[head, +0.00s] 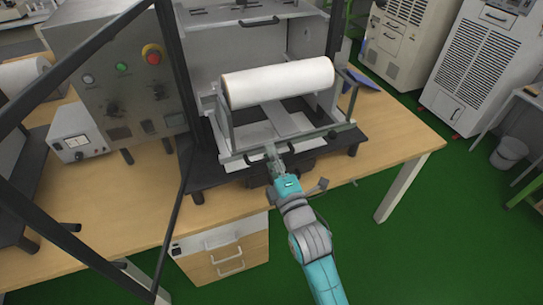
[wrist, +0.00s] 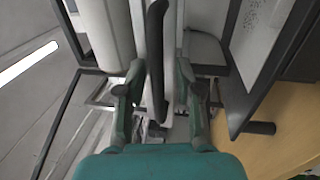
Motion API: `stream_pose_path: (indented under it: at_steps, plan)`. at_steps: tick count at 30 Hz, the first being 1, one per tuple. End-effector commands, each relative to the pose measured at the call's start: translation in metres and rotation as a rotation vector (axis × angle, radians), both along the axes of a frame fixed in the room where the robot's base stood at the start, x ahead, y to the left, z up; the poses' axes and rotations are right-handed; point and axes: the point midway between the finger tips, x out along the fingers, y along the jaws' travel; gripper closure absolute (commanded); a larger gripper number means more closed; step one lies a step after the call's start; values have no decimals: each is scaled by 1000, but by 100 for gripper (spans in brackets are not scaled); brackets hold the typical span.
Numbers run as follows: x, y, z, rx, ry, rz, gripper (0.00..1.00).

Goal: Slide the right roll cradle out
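The roll cradle (head: 229,134) is a grey metal frame with a front bar, holding a large white roll (head: 278,82) lying crosswise. It sits in the bay of the test machine, above a black base plate. My gripper (head: 272,150) is at the front bar of the cradle. In the wrist view, a long dark handle (wrist: 156,50) runs between the two fingers of my gripper (wrist: 158,88). Gaps show between the fingers and the handle, so the gripper looks open around it. The wrist view also shows the white roll (wrist: 103,35) beside the handle. Contact at the fingertips is unclear.
A control panel with a red emergency button (head: 152,54) stands left of the bay. A raised grey door with a handle (head: 259,22) is above the roll. The wooden table (head: 400,140) is mostly clear at right. Dark frame bars cross the left side.

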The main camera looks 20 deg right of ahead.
Motion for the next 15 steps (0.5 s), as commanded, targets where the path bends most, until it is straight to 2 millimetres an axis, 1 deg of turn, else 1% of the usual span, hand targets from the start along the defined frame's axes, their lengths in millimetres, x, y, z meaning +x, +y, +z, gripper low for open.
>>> stream_pose_path:
  at_steps: [10, 13, 15]
  plan:
    - [-2, 0, 0, 0, -2, 0, 63]
    - [-9, 0, -2, 0, 0, 0, 63]
    - [-17, 0, -4, 0, 1, 0, 63]
